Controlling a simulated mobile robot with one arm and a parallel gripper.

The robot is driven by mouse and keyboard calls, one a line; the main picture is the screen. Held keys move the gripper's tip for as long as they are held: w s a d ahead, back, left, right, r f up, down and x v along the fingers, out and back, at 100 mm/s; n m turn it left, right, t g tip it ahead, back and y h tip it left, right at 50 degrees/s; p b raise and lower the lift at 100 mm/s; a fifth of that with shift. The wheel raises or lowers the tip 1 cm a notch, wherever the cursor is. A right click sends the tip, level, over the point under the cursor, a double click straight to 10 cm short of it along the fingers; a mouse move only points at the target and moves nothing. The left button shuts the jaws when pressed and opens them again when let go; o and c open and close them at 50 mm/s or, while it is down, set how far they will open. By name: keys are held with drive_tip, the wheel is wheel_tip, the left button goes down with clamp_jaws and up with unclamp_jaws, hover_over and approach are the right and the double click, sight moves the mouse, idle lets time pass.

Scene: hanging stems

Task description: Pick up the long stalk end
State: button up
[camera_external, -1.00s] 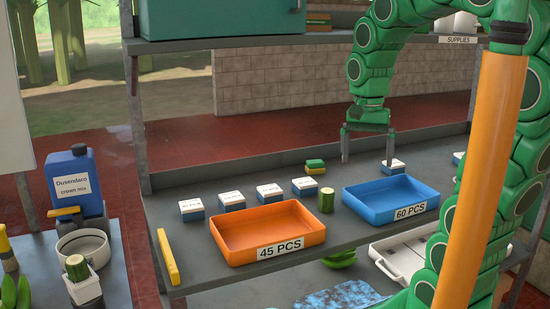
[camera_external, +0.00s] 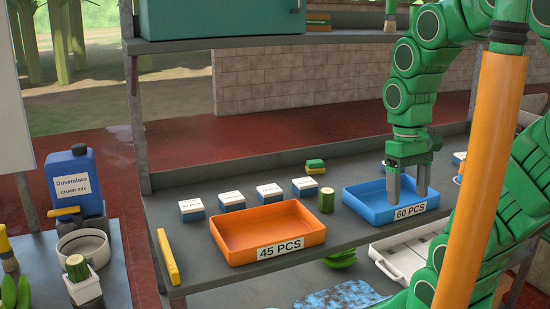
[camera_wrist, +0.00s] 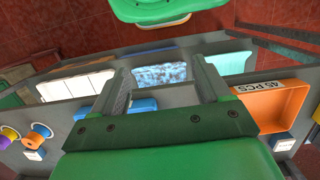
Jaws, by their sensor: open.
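A short green cut stalk piece (camera_external: 327,200) stands upright on the grey shelf between the orange tray (camera_external: 222,243) and the blue tray (camera_external: 362,213). A second green stalk piece (camera_external: 77,267) stands on a small white block on the left table. I cannot tell which is the long stalk end. My gripper (camera_external: 407,197) points down over the right part of the blue tray, right of the shelf piece. It is open with nothing between its fingers. In the wrist view my open gripper (camera_wrist: 162,68) shows no stalk piece; the orange tray (camera_wrist: 285,105) is at right.
Several small white-and-blue boxes (camera_external: 270,193) line the shelf behind the trays. A yellow bar (camera_external: 167,257) is at the shelf's left end. A white tray (camera_external: 395,262) is on the level below.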

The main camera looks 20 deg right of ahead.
drive_tip(key=m+t+y, duration=0.1)
drive_tip(key=m+y, duration=1)
drive_tip(key=m, duration=0.3)
hover_over(332, 190)
drive_tip(key=s, duration=0.8)
wheel_tip(332, 190, down, 7)
drive_tip(key=w+d+f+m+t, duration=0.1)
drive_tip(key=w+d+m, duration=0.1)
drive_tip(key=w+d+f+m+t+y, duration=0.1)
drive_tip(key=w+d+m, duration=0.1)
drive_tip(key=w+d+f+m+t+y, duration=0.1)
drive_tip(key=w+d+f+m, duration=0.1)
drive_tip(key=shift+w+d+f+t, duration=0.1)
drive_tip(key=shift+d+t, duration=0.3)
drive_tip(key=shift+f+m, duration=0.1)
drive_tip(key=shift+m, duration=0.2)
drive_tip(key=shift+x, duration=3.85)
drive_tip(key=c, duration=1.1)
